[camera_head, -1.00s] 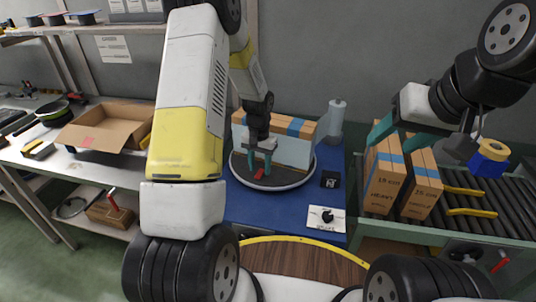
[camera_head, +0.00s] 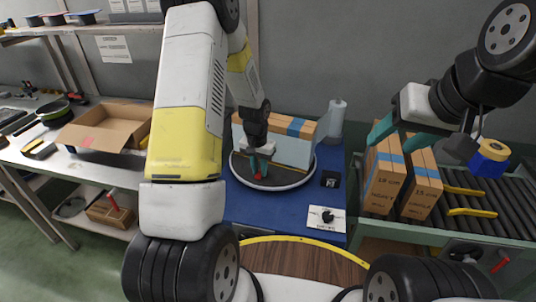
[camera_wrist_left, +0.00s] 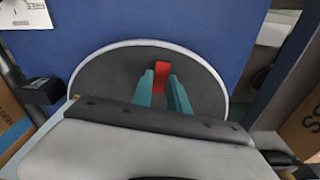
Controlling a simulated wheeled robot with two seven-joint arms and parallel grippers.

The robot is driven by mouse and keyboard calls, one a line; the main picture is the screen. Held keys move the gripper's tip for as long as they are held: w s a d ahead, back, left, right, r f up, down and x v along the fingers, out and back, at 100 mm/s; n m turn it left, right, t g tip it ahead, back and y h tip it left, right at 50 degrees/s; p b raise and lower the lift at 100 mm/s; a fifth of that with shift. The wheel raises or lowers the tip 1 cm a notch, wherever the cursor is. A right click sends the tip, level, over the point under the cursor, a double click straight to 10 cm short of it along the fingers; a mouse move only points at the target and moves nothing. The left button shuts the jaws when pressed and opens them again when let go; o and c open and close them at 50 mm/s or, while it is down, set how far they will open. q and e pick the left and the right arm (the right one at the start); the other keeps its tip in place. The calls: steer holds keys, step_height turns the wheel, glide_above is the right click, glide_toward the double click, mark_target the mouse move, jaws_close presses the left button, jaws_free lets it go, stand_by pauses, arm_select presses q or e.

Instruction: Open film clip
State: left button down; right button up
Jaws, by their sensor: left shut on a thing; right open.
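The red film clip (camera_head: 258,177) is at the front of a dark round turntable (camera_head: 290,184) with a pale rim. My left gripper (camera_head: 260,172) is shut on the clip, its fingers pointing down. In the left wrist view the red clip (camera_wrist_left: 161,76) shows between the teal fingertips (camera_wrist_left: 161,88). A box with blue tape (camera_head: 296,126) and a pale wrapped front stands on the turntable behind the gripper. The film itself is hard to make out. My right gripper (camera_head: 403,138) is open above the cartons on the right.
Two taped cartons (camera_head: 383,182) stand on the right by a roller conveyor (camera_head: 505,205). A small black block (camera_head: 330,179) and a dial panel (camera_head: 326,217) are on the blue surface. An open carton (camera_head: 105,130) is on the left bench.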

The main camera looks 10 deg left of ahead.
mark_target(257, 178)
arm_select(q)
steer(key=shift+s+t, duration=0.2)
steer(key=shift+t, duration=0.6)
steer(key=c, duration=1.3)
jaws_free()
steer(key=shift+v, duration=3.85)
steer(key=shift+a, duration=0.2)
